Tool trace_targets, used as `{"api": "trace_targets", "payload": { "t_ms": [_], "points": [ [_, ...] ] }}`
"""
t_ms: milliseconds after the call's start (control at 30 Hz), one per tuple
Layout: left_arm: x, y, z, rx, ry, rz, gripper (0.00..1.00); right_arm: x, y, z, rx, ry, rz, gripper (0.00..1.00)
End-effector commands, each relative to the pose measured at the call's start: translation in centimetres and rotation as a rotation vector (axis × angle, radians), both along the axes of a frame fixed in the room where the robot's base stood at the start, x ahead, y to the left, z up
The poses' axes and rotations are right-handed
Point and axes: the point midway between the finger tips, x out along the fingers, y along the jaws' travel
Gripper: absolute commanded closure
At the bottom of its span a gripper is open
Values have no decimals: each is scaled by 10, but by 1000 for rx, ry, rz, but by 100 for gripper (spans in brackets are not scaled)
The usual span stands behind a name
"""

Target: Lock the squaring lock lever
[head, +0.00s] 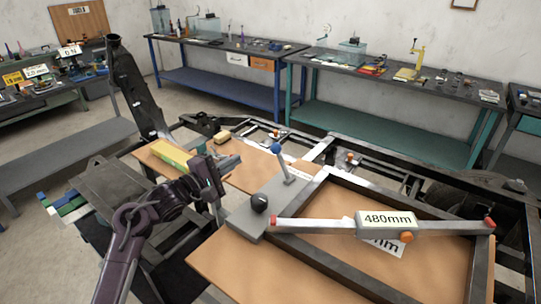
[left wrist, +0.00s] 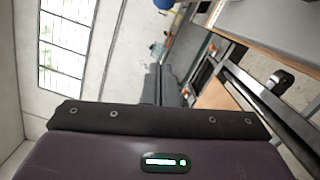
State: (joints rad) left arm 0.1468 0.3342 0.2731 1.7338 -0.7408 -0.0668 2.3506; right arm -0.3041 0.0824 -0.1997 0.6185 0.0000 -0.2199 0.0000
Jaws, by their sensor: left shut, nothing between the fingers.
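The lever with a blue ball knob (head: 278,148) stands tilted on a grey block (head: 245,212) in the head view. A black round knob (head: 259,204) sits on the same block. A blue ball, likely the lever's knob, is cut off at the top edge of the left wrist view (left wrist: 162,4). My left gripper (head: 218,206) points down to the left of the grey block, apart from the lever. Its fingers (left wrist: 160,85) are together and empty in the left wrist view. My right gripper is not in view.
A measuring bar with a "480mm" label (head: 387,219) lies across the dark rectangular frame (head: 340,270) on the brown board (head: 215,265). A yellow-green block (head: 175,157) lies at left. A tall dark part (head: 135,85) rises behind it. Workbenches (head: 400,90) line the wall.

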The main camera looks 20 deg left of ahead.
Motion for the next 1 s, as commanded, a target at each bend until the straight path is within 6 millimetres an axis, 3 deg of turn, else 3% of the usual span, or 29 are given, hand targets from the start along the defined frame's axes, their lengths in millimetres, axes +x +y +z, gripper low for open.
{"api": "trace_targets", "payload": {
  "t_ms": [467, 1000],
  "points": [
    [6, -3, 2, -2, -2, 0, 100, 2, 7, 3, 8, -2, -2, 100],
    [89, -44, 6, -1, 0, -1, 100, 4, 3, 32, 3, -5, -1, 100]
  ]
}}
